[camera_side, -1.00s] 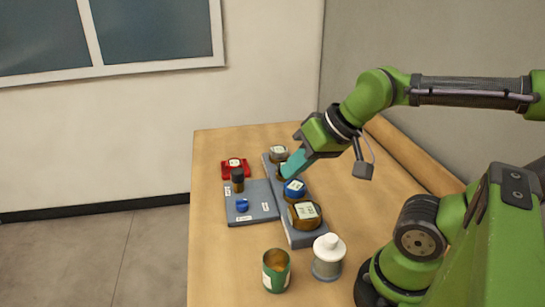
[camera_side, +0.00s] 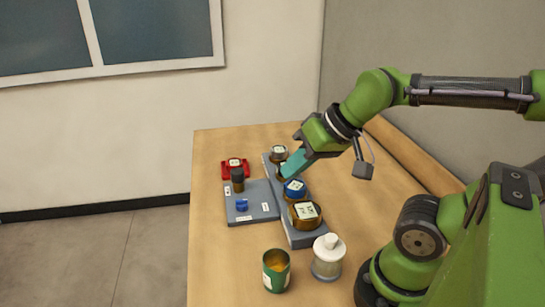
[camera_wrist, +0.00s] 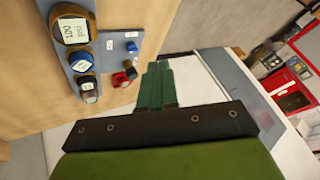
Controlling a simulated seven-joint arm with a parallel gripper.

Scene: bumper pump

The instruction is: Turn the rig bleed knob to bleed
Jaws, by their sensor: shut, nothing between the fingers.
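A small blue knob (camera_side: 242,204) stands on a flat grey plate (camera_side: 262,196) with white labels around it; I cannot read them in the side view. I take this to be the bleed knob. It also shows in the wrist view (camera_wrist: 131,46). A dark round part (camera_side: 238,177) stands at the plate's back edge. My gripper (camera_side: 285,173) is shut and empty. It points down over the long grey strip, right of the plate and apart from the blue knob. Its closed fingers (camera_wrist: 157,70) also show in the wrist view.
The grey strip (camera_side: 301,238) carries several capped jars, one with a blue cap (camera_side: 294,187) close to my fingertips. A red item (camera_side: 235,166) lies behind the plate. A green can (camera_side: 276,274) and white-topped bottle (camera_side: 327,257) stand in front. The table's left side is clear.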

